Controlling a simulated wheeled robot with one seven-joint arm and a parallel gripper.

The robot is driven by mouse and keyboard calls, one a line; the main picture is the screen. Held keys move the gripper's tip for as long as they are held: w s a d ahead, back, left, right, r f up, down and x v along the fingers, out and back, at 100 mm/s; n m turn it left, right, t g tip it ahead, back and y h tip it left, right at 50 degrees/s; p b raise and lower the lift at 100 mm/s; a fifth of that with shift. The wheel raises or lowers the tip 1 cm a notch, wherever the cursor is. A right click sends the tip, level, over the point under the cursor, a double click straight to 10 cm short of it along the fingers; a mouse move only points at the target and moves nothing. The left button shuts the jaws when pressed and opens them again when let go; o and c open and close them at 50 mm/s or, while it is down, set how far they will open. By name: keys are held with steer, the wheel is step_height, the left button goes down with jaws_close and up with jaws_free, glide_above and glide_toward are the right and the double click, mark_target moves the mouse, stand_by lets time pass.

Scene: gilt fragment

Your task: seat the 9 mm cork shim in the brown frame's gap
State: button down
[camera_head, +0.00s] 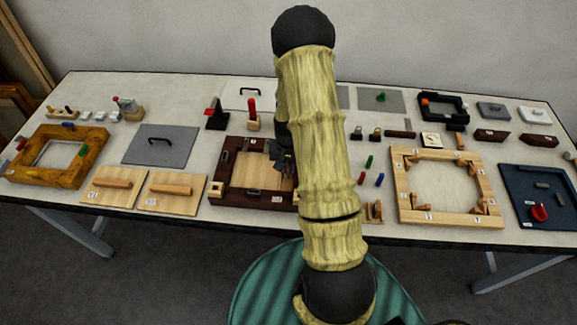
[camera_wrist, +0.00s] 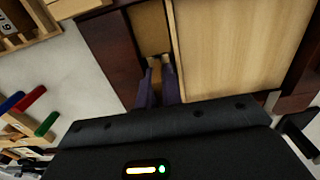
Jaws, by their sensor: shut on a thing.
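The dark brown frame (camera_head: 228,197) lies on the table with a light wood panel (camera_head: 252,170) inside it. In the wrist view the frame (camera_wrist: 110,50) is on the left and the panel (camera_wrist: 235,45) on the right. A narrow tan-floored gap (camera_wrist: 150,28) runs between them. My gripper (camera_head: 284,163) is over the right side of the frame, partly hidden by my arm. In the wrist view my gripper (camera_wrist: 158,82) is low at the near end of this gap, shut on a small tan piece (camera_wrist: 156,74), apparently the cork shim. I cannot tell whether the piece is seated.
A pale wood frame (camera_head: 408,212) lies to the right, with small red, green and blue pegs (camera_head: 370,162) between. Two wooden boards with handles (camera_head: 176,188) lie to the left. A black stand (camera_head: 217,118) and a red-handled tool (camera_head: 252,112) stand behind the brown frame.

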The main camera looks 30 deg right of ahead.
steer(key=shift+f, duration=0.4)
steer(key=shift+r, duration=0.15)
steer(key=shift+r, duration=0.45)
steer(key=shift+f+b, duration=0.3)
steer(key=shift+f, duration=0.3)
stand_by(1.4)
steer(key=c, duration=1.5)
jaws_free()
steer(key=shift+r, duration=0.1)
